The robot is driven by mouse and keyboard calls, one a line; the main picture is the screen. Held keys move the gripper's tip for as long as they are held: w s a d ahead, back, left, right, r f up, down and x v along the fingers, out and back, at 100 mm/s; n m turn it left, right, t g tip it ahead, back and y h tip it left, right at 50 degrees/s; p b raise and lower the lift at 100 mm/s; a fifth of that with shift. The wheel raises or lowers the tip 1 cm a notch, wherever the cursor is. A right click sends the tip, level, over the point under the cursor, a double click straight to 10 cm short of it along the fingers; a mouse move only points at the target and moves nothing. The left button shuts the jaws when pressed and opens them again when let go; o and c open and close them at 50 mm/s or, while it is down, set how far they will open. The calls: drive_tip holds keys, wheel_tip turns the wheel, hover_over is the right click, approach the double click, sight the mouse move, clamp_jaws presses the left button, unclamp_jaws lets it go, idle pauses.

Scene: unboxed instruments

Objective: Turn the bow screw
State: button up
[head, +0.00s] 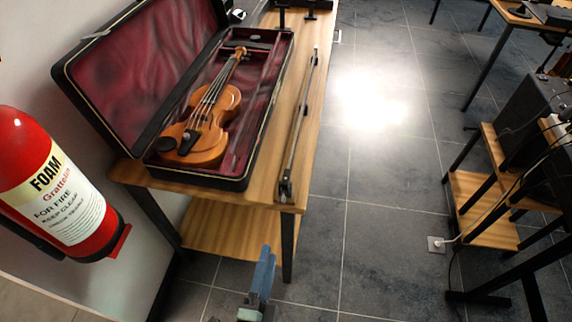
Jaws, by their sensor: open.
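The violin bow (300,115) lies lengthwise on the wooden table, right of the open violin case. Its dark frog (285,187) is at the near end, close to the table's front edge. The bow screw is too small to make out clearly at that end. My gripper (261,277) shows at the bottom of the head view, in front of the table and apart from the bow. It is open, and I see nothing between its fingers.
The open case (240,183) with red lining holds a violin (205,125) on the wooden table (312,130). A red fire extinguisher (60,190) is on the left. Black equipment (530,110) stands on a wooden stand at right. The tiled floor (385,190) between is clear.

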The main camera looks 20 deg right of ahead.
sight(281, 203)
idle(0.4)
drive_tip(key=w+d+m+b, duration=0.2)
drive_tip(key=w+m, duration=0.1)
drive_tip(key=m, duration=0.3)
drive_tip(key=w+d+m+b, duration=0.3)
drive_tip(key=w+m, duration=0.1)
drive_tip(key=m, duration=0.2)
drive_tip(key=w+d+m+b, duration=0.2)
drive_tip(key=w+m+b, duration=0.1)
drive_tip(key=m, duration=0.3)
drive_tip(key=shift+w+d+r, duration=0.15)
drive_tip(key=shift+w, duration=0.15)
drive_tip(key=shift+c, duration=0.2)
clamp_jaws()
